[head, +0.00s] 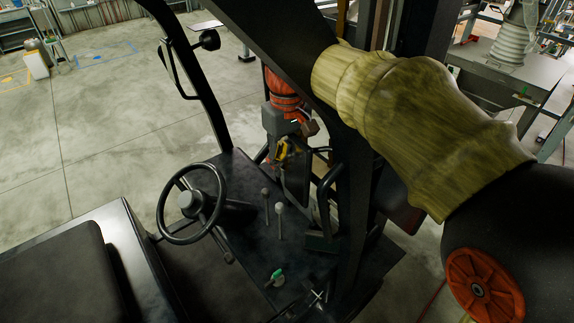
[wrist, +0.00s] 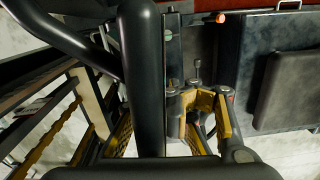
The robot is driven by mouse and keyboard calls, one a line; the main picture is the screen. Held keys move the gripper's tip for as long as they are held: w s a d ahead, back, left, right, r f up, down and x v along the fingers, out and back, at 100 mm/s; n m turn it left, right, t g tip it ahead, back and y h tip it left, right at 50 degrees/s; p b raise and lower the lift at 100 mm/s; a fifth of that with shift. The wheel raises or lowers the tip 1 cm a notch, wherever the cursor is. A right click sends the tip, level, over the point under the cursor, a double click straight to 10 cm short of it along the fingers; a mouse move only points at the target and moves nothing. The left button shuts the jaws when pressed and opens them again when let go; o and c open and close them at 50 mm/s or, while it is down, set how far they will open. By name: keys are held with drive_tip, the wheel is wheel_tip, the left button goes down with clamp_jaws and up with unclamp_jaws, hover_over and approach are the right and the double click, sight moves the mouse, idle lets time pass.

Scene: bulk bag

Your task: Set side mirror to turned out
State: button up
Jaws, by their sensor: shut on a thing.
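My gripper (head: 284,151), with yellow fingers, hangs below my orange and grey wrist beside the dark right-hand pillar. It is shut on a dark part that I take to be the side mirror (head: 298,180). The contact is mostly hidden in the head view. In the wrist view, the yellow and black gripper parts (wrist: 204,108) show near the middle, behind a thick black bar. A dark rounded form fills the bottom edge there. The mirror's exact angle cannot be told.
Another black mirror (head: 210,40) stands on the left pillar. The steering wheel (head: 192,203) and several levers (head: 279,208) are left of and below my gripper. Black bars (wrist: 145,75) and the pillar crowd it closely. Open floor (head: 110,100) lies beyond the left pillar.

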drive_tip(key=shift+r, duration=0.1)
clamp_jaws()
drive_tip(key=shift+s+a+n, duration=0.15)
drive_tip(key=shift+s+n, duration=0.1)
drive_tip(key=shift+n, duration=0.25)
drive_tip(key=shift+s+a+n+b, duration=0.15)
drive_tip(key=shift+s+n+b, duration=0.1)
drive_tip(key=shift+s+n, duration=0.75)
drive_tip(key=shift+s+a+n+b, duration=0.2)
drive_tip(key=shift+s+n, duration=0.55)
drive_tip(key=shift+n, duration=0.45)
drive_tip(key=o, duration=0.6)
unclamp_jaws()
drive_tip(key=shift+d, duration=0.15)
drive_tip(key=shift+o, duration=0.2)
